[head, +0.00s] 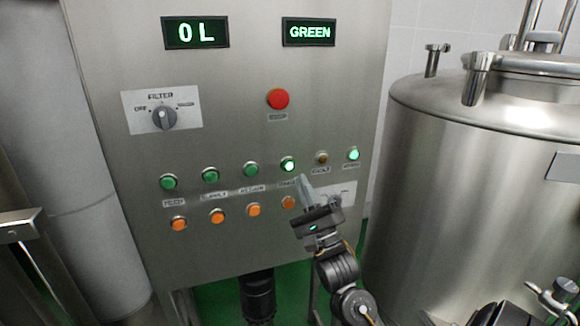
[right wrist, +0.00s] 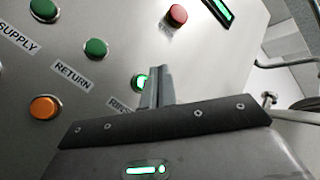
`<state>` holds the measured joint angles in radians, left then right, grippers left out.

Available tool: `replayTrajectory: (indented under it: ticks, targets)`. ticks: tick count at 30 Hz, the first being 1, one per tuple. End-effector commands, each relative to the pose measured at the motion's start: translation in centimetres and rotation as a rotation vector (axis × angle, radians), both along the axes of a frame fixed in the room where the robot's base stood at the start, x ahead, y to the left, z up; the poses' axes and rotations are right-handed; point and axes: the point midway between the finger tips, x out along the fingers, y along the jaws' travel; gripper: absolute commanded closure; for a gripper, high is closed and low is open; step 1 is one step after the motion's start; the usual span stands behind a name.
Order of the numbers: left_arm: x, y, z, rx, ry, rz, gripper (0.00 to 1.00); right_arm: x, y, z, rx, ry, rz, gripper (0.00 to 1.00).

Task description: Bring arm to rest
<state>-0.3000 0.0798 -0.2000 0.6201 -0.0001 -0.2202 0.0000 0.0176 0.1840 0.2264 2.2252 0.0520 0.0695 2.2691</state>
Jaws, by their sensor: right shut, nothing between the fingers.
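My right gripper (head: 304,183) is shut and empty, in front of the lower right part of the steel control panel (head: 225,110). Its fingertips are just below a lit green button (head: 288,164) in the head view. In the right wrist view the shut fingers (right wrist: 157,80) cover part of the lit green button (right wrist: 139,82). I cannot tell whether the fingertips touch the panel. My left gripper is not in view.
A large steel tank (head: 470,180) stands close on the right.

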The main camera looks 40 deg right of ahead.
Motion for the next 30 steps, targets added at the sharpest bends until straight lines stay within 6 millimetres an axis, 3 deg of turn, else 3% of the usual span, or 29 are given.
replayTrajectory:
  ticks: [12,16,20,23,26,30]
  targets:
    - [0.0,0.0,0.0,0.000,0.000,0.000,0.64,0.0,0.0,-0.1,-0.002,0.003,-0.002,1.00]
    - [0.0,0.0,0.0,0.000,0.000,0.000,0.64,0.5,0.5,-1.9,-0.053,0.098,-0.055,1.00]
    - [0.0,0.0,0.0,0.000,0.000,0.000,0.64,1.2,2.1,-7.6,-0.237,0.371,-0.179,1.00]
    - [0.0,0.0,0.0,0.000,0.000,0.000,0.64,0.6,4.1,-14.1,-0.500,0.660,-0.258,1.00]
    - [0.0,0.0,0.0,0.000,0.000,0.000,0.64,-1.7,6.3,-20.9,-0.833,0.930,-0.262,1.00]
    - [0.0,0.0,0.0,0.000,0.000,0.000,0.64,-7.2,9.2,-28.8,-1.324,1.191,-0.133,1.00]
